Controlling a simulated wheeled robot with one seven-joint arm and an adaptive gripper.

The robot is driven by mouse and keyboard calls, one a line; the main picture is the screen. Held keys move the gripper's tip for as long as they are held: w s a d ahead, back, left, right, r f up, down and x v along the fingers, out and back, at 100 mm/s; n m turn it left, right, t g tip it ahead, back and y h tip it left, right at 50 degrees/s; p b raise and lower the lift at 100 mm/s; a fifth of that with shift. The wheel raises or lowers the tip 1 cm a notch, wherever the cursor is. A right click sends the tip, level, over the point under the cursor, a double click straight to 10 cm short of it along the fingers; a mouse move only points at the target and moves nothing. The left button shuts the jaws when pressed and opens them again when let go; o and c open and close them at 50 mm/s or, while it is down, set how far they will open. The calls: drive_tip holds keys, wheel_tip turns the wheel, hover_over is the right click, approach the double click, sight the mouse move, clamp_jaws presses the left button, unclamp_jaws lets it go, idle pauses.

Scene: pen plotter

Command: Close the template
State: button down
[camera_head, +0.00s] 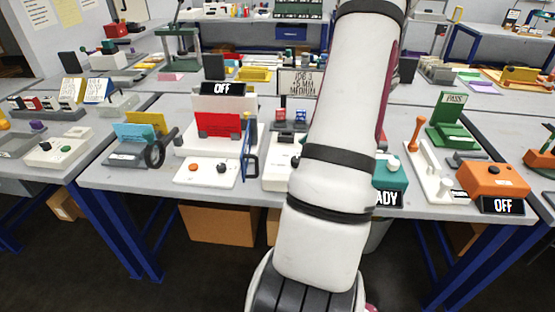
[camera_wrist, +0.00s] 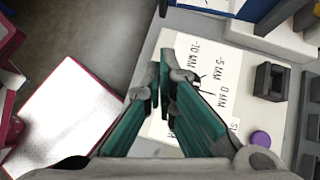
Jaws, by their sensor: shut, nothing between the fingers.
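My gripper (camera_wrist: 164,82) has teal fingers with grey tips, drawn together with nothing held. It is over a white plate (camera_wrist: 172,50) printed with millimetre marks, and covers part of it; I cannot tell whether it touches. In the head view my arm hides the gripper and most of the plotter station in the middle. A sign about job 3 (camera_head: 297,83) stands behind that station, and a teal block (camera_head: 391,172) with a partly covered display shows right of my arm. I cannot identify the template or tell its angle.
In the wrist view a black clip-like block (camera_wrist: 271,80) and a purple knob (camera_wrist: 260,138) are right of the plate. In the head view a red-panelled machine (camera_head: 219,130) stands left of my arm and an orange box (camera_head: 491,180) right. The table's front edge is near.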

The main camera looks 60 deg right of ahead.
drive_tip(key=x, duration=0.9)
drive_tip(key=shift+a+f+b, duration=0.1)
drive_tip(key=shift+b, duration=0.25)
drive_tip(key=w+a, duration=0.2)
drive_tip(key=shift+w, duration=0.3)
drive_tip(key=shift+w+a, duration=0.2)
drive_tip(key=shift+w, duration=0.15)
drive_tip(key=shift+w+a, duration=0.1)
drive_tip(key=shift+w, duration=0.05)
